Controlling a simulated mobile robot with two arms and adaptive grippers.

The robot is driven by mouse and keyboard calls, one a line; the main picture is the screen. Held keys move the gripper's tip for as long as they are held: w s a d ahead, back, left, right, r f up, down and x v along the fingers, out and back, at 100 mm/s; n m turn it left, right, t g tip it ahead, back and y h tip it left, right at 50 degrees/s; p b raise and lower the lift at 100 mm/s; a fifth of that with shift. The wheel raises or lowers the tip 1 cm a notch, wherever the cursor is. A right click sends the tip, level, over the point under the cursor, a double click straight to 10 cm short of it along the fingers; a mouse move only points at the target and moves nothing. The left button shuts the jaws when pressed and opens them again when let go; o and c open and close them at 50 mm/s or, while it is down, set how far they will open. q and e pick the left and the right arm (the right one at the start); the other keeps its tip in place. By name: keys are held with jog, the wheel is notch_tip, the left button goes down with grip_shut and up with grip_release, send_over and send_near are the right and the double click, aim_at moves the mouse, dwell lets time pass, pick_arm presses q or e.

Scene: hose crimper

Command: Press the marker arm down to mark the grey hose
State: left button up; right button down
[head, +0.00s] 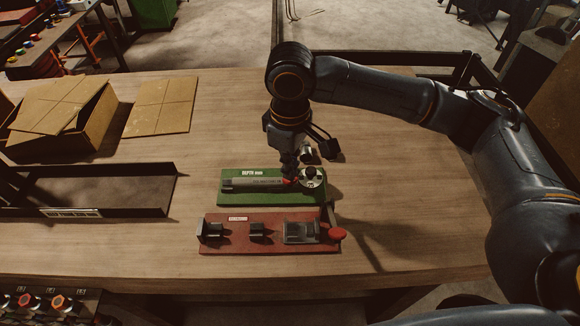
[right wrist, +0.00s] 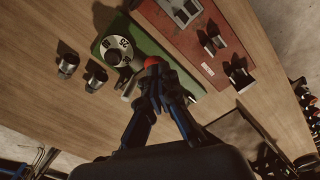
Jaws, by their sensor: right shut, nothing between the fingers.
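The green depth fixture (head: 230,198) lies mid-table, labelled "DEPTH mm". A long grey piece (head: 250,183) with dark markings lies along it; I cannot tell hose from fixture here. A red knob (head: 291,181), apparently the marker arm's end, is at its right end beside a round dial (head: 312,178). My right gripper (head: 289,174) points down at the knob, shut and empty. In the right wrist view, its fingertips (right wrist: 158,82) are close to the red knob (right wrist: 152,62); contact is unclear. The marker arm itself is mostly hidden. My left gripper is out of view.
The red fixture (head: 270,246) with dark cradles and a red handle (head: 337,233) is just in front. Dark metal fittings (right wrist: 67,65) stand behind the dial. A black tray (head: 90,211) and cardboard box (head: 65,118) are left. Table right of the fixtures is clear.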

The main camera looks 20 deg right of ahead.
aim_at(290, 183)
jog(key=shift+f, duration=0.1)
dwell(0.3)
jog(key=shift+f+b, duration=0.5)
jog(key=shift+f, duration=2.1)
jog(key=shift+r, duration=0.15)
notch_tip(290, 183, up, 8)
jog(key=p, duration=1)
jog(key=shift+r+p, duration=1)
jog(key=shift+r, duration=0.35)
notch_tip(290, 183, up, 2)
jog(key=shift+r, duration=0.1)
